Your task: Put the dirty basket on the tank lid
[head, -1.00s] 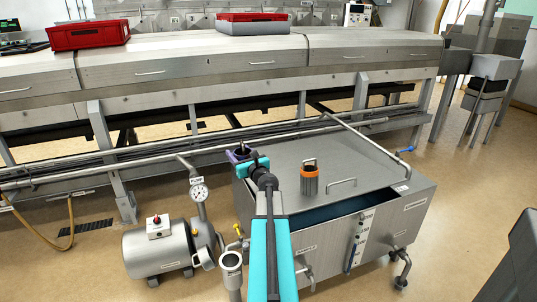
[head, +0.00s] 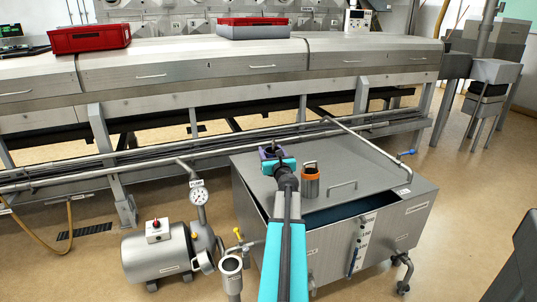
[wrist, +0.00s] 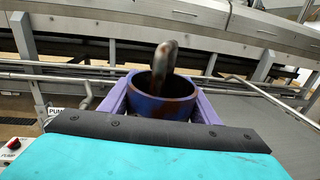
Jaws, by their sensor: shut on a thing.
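My gripper (head: 272,153) is over the left part of the grey tank lid (head: 350,167) in the head view. Its two purple fingers are shut on a round blue basket (wrist: 163,108) with brown stains and a grey loop handle, seen between them in the wrist view. In the head view the basket is mostly hidden by my gripper, and I cannot tell whether it touches the lid. The lid also shows at the right in the wrist view (wrist: 265,125).
An orange-rimmed grey basket (head: 310,182) with a handle stands on the lid, just right of my gripper. A bar handle (head: 342,185) is on the lid too. The lid's back right is clear. A pump (head: 158,250) with a gauge stands left of the tank.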

